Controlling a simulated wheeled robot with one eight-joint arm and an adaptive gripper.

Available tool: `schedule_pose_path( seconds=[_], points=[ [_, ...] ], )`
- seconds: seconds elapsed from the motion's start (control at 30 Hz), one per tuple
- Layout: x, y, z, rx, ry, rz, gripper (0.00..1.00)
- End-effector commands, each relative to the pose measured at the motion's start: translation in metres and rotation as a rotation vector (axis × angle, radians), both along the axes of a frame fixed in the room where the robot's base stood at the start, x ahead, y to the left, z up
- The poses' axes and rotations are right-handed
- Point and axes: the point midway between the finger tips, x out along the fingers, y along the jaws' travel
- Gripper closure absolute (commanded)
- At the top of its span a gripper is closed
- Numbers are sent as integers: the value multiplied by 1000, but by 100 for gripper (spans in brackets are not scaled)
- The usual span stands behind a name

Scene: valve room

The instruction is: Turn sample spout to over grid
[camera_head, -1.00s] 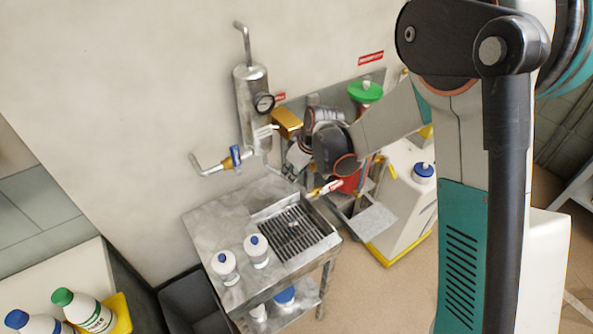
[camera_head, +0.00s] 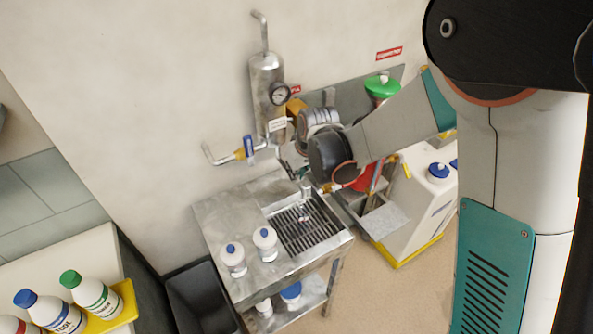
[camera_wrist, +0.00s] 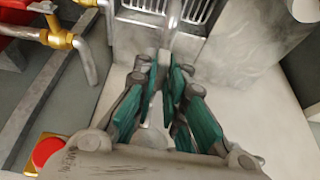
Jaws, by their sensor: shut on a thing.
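My gripper (camera_head: 302,176) is at the back edge of the steel sampling stand, below the metal cylinder. In the wrist view its teal-padded fingers (camera_wrist: 164,72) are close together, shut on a narrow grey metal piece (camera_wrist: 163,58), which appears to be the sample spout. The fingers and wrist hide most of the spout, so its exact direction is hard to tell. The slotted drain grid (camera_head: 305,232) is set in the stand's top, just in front of and below my gripper. Part of the grid (camera_wrist: 188,10) shows at the top of the wrist view.
Two white bottles (camera_head: 265,243) stand left of the grid. The cylinder (camera_head: 266,92) with a gauge and a blue-handled valve (camera_head: 248,148) are on the wall. A black bin (camera_head: 198,300) is at lower left.

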Motion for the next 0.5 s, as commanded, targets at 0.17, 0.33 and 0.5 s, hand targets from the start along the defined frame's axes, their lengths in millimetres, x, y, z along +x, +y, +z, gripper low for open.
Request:
schedule_pose_path(
  seconds=[0.17,0.33,0.5],
  points=[
    [0,1,0,3,2,-1,80],
    [0,1,0,2,1,0,80],
    [-1,0,3,2,1,0,80]
  ],
)
